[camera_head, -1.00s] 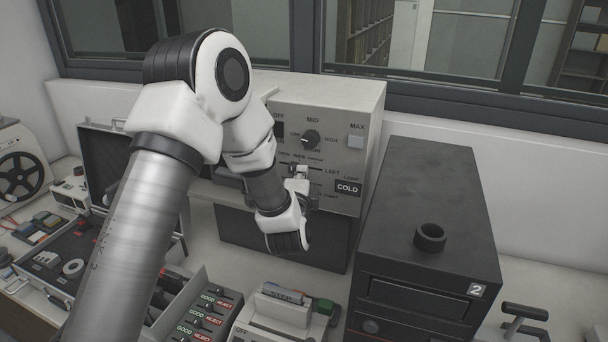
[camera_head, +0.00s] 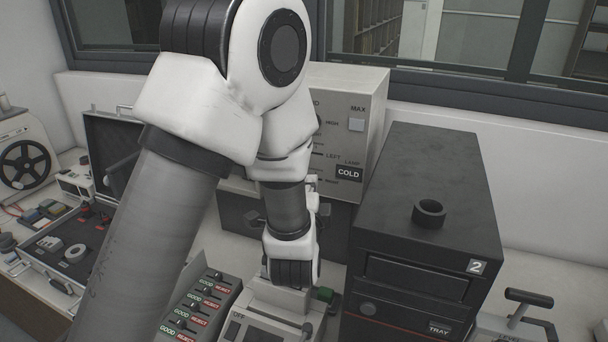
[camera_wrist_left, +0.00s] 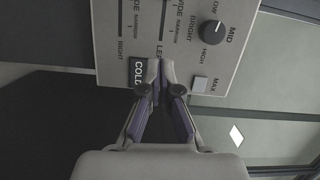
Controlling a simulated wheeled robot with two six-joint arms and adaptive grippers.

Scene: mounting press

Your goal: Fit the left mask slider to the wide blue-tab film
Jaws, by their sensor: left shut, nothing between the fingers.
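The grey control panel (camera_head: 350,110) stands at the back, partly hidden by my left arm. In the left wrist view the panel (camera_wrist_left: 195,45) carries slider tracks marked WIDE and NARROW. The left mask slider's track (camera_wrist_left: 164,18) runs up from the LEFT label; its knob cannot be made out. I cannot identify the blue-tab film. My right gripper is out of view.
A black unit (camera_head: 430,185) with a ring on top stands close to the right of the gripper. The small grey machine (camera_head: 262,325) lies beneath it. GOOD/REJECT switches (camera_head: 200,305) and an open case (camera_head: 75,245) are to the left.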

